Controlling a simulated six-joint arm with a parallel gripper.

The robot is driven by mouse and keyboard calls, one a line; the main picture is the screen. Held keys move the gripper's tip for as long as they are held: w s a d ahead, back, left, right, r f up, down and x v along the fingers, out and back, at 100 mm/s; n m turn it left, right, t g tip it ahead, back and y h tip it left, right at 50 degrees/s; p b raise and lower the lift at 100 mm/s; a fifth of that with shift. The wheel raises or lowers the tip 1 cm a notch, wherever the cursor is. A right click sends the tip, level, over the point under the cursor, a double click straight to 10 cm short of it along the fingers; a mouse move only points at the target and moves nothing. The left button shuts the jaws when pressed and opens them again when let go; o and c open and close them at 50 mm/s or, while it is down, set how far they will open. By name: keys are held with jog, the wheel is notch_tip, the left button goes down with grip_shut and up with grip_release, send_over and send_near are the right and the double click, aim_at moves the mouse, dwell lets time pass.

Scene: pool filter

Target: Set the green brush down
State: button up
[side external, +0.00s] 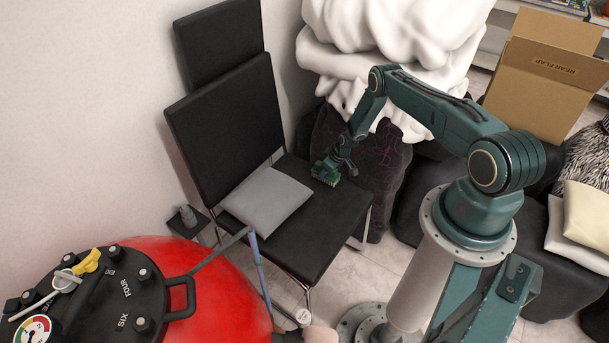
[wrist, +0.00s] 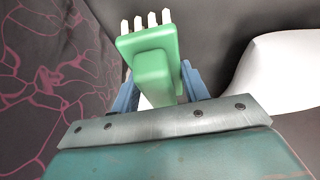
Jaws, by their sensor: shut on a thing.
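The green brush (wrist: 152,50) has a green body and a row of several white bristle tufts. My gripper (wrist: 160,84) is shut on it, with a blue finger on each side of its body. In the side external view the brush (side external: 326,177) is small and partly covered by my gripper (side external: 332,169). It is at the black chair seat (side external: 322,218), near the seat's back right part. I cannot tell whether the brush touches the seat.
A grey cushion (side external: 266,200) lies on the seat left of my gripper. The black backrest (side external: 228,112) rises behind it. A dark pink-patterned bag (side external: 372,165) stands close at the right, under white bedding (side external: 385,45). The seat's front part is clear. A red tank (side external: 215,290) stands in front.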

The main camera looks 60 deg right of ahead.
jog(key=shift+f, duration=0.35)
jog(key=shift+f, duration=0.1)
jog(key=o, duration=0.9)
jog(key=shift+r, duration=0.2)
jog(key=shift+v, duration=5.9)
jog(key=shift+s, duration=0.1)
